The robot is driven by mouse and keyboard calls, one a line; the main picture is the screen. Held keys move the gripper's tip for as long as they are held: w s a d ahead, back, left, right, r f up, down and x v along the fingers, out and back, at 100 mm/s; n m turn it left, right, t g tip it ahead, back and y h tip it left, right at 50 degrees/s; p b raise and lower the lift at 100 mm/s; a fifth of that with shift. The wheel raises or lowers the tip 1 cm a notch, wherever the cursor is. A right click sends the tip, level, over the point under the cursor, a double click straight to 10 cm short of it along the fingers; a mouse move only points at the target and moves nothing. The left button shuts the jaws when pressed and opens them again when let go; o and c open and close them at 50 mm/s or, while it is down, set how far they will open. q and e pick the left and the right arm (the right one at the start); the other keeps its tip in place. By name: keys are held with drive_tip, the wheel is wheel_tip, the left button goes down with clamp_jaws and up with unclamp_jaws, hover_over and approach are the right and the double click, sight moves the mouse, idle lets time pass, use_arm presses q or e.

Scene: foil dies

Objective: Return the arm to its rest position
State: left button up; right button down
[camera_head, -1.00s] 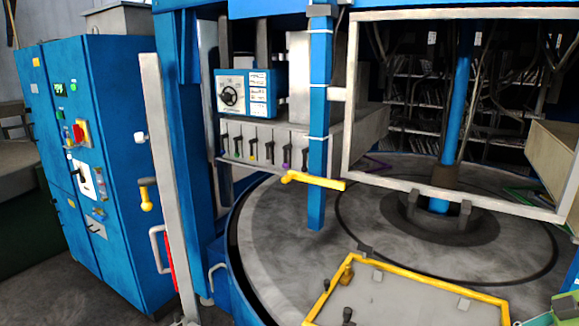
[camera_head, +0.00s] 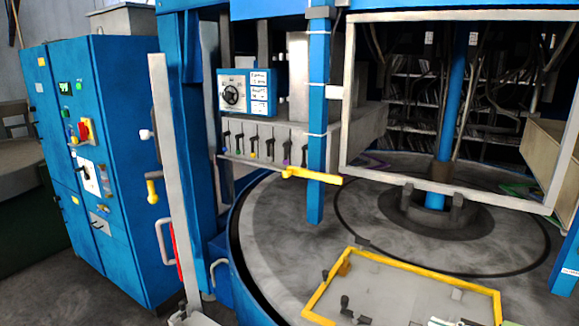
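Neither of my grippers can be made out in the head view. A small pale piece with green and red marks (camera_head: 447,322) shows at the bottom edge, cut off by the frame. I cannot tell what it is. A grey panel with a yellow frame (camera_head: 408,283) lies on the round grey turntable (camera_head: 285,215) at the bottom centre. Small dark knobs stand on the panel's left part.
A blue control cabinet (camera_head: 115,190) stands at the left. A pale upright post (camera_head: 172,170) stands beside it. A yellow handle (camera_head: 312,175) sticks out from a blue column (camera_head: 317,120). A white-framed window (camera_head: 345,100) stands over the turntable. A row of levers (camera_head: 265,145) is behind.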

drive_tip(key=s+a+f+m+h, duration=0.3)
drive_tip(key=s+f+m+h, duration=0.65)
drive_tip(key=f, duration=0.25)
drive_tip(key=s+a+f+g+y, duration=0.1)
drive_tip(key=s+a+f+g, duration=0.3)
drive_tip(key=s, duration=0.5)
drive_tip(key=s+a+f+g, duration=0.2)
drive_tip(key=s+a+g, duration=0.3)
drive_tip(key=s, duration=0.4)
wheel_tip(320, 180, down, 34)
drive_tip(key=s+b, duration=0.1)
drive_tip(key=b, duration=0.7)
use_arm(q)
wheel_tip(320, 180, down, 14)
drive_tip(key=b, duration=0.6)
drive_tip(key=shift+s+f, duration=0.25)
drive_tip(key=shift+s, duration=0.2)
use_arm(e)
drive_tip(key=s+d+f, duration=0.1)
drive_tip(key=s+f, duration=0.7)
drive_tip(key=f, duration=0.3)
drive_tip(key=s+d+f+g, duration=0.1)
drive_tip(key=s+d+f, duration=0.1)
drive_tip(key=s+f, duration=0.7)
wheel_tip(320, 180, down, 3)
drive_tip(key=shift+s+r+n+g, duration=0.15)
drive_tip(key=shift+s+n+g, duration=0.15)
drive_tip(key=shift+n, duration=0.15)
